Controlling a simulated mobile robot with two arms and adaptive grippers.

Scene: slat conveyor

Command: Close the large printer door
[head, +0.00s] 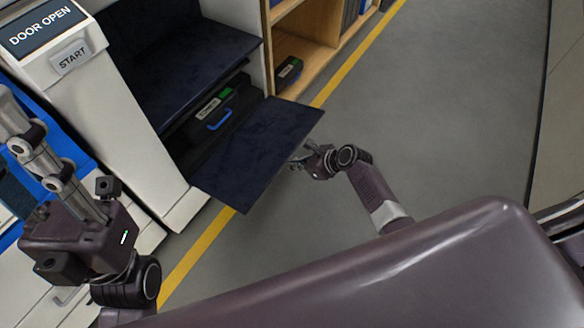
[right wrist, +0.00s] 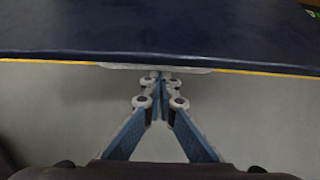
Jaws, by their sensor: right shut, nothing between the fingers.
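The large printer door (head: 262,152) is a dark navy panel that hangs open, sticking out low from the white printer (head: 130,130). Its near face and edge also fill the top of the right wrist view (right wrist: 160,28). My right gripper (head: 298,161) is at the door's outer right edge, shut and empty. In the right wrist view its fingertips (right wrist: 161,76) meet at the door's lower edge; I cannot tell if they touch it. The printer's display (head: 40,27) reads DOOR OPEN, above a START button (head: 70,58). My left gripper (head: 40,165) is at the left, its fingertips partly out of frame.
A second dark panel (head: 205,70) lies above the door opening. Inside sits a black unit with a blue handle (head: 219,121). A wooden shelf (head: 312,55) with a dark bin (head: 287,73) stands behind. A yellow line (head: 355,62) crosses the grey floor, which is clear at right.

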